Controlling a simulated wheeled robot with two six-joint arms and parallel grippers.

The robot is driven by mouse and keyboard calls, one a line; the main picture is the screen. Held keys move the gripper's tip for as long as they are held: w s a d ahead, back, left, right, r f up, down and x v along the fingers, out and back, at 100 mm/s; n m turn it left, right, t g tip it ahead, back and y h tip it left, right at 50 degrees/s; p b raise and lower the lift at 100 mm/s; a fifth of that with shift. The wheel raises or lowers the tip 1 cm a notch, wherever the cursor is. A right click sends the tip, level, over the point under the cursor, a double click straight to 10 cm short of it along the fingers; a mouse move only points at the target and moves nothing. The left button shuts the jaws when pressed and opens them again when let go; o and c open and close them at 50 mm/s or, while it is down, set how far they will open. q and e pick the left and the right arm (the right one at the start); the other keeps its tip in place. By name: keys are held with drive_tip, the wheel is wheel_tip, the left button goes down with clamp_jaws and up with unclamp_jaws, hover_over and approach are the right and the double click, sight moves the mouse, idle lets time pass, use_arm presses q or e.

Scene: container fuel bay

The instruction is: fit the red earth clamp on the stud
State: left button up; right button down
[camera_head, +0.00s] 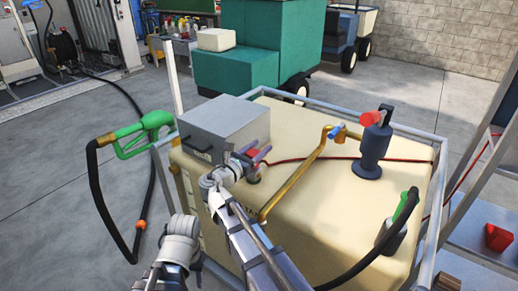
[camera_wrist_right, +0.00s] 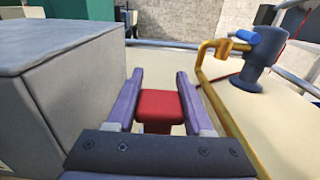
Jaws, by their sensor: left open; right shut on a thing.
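My right gripper (camera_head: 255,158) has purple fingers and is shut on the red earth clamp (camera_head: 251,153), beside the grey box on the cream tank. In the right wrist view the clamp (camera_wrist_right: 160,107) sits as a red block between the two fingers (camera_wrist_right: 158,100). A thin dark red cable (camera_head: 330,158) runs across the tank top from near the clamp to the right. I cannot make out the stud for certain; the gripper and clamp cover part of the tank top. One whitish joint of my left arm shows low in the head view, but its fingers do not.
The grey box (camera_head: 222,122) stands close left of my right gripper. A brass pipe (camera_head: 293,182) with a blue lever and a dark blue pump (camera_head: 373,152) stand to the right. A green nozzle (camera_head: 145,131) hangs at the left. A metal rail (camera_head: 345,112) surrounds the tank (camera_head: 330,205).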

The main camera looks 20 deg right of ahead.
drive_tip(key=shift+c, duration=1)
unclamp_jaws()
